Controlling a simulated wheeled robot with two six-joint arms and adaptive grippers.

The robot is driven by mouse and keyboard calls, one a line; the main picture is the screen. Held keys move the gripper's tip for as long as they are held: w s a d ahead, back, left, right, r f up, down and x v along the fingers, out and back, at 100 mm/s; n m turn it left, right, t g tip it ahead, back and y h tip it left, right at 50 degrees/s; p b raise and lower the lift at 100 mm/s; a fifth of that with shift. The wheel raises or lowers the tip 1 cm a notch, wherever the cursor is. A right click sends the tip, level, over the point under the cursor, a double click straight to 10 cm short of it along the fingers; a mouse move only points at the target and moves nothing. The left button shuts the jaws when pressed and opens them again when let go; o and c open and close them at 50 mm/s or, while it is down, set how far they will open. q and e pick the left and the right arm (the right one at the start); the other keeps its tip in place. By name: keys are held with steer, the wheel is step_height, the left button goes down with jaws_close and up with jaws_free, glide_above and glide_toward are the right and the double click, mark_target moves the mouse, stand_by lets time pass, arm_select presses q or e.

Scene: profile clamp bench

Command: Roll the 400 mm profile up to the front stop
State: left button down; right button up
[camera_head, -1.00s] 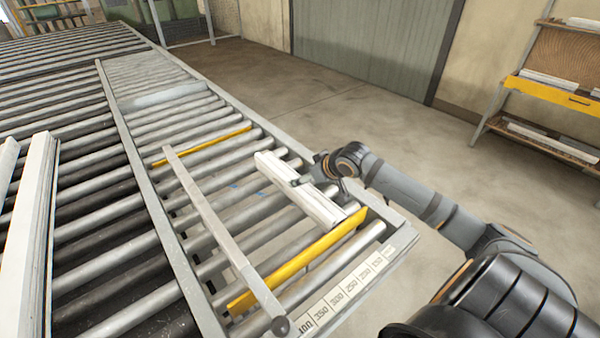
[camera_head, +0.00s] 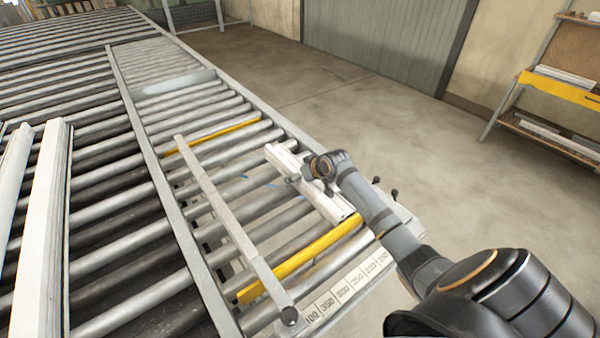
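A short white profile (camera_head: 332,207) lies on the rollers near the right side of the conveyor, running from upper left to lower right. Its near end is close to the right end of the near yellow bar (camera_head: 300,262), which looks like the front stop; I cannot tell whether they touch. My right gripper (camera_head: 298,178) is at the middle of the profile, at its right side. Its fingers are small and partly hidden by the wrist, so their opening is unclear. My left gripper is not in view.
A grey bar (camera_head: 222,208) crosses the rollers left of the profile. A second yellow bar (camera_head: 215,135) lies farther back. A number scale (camera_head: 345,290) marks the front edge. Long white profiles (camera_head: 45,230) lie at left. The floor at right is clear up to the rack (camera_head: 560,88).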

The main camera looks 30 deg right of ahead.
mark_target(320, 188)
steer(key=shift+c, duration=0.5)
steer(key=c, duration=1.6)
steer(key=shift+s, duration=0.45)
steer(key=shift+s+d+f, duration=0.1)
steer(key=shift+s+f, duration=0.15)
steer(key=shift+f, duration=0.2)
steer(key=o, duration=1.3)
steer(key=shift+c, duration=0.2)
steer(key=o, duration=0.4)
steer(key=shift+v, duration=0.8)
steer(key=shift+o, duration=0.2)
steer(key=shift+w+f, duration=0.2)
steer(key=shift+w, duration=0.05)
steer(key=v, duration=1)
steer(key=shift+s+d+r, duration=0.15)
steer(key=shift+s+d, duration=0.05)
steer(key=shift+s, duration=0.1)
steer(key=shift+s+a+r+p, duration=0.15)
steer(key=shift+s+r+p, duration=0.15)
steer(key=shift+s+r, duration=0.2)
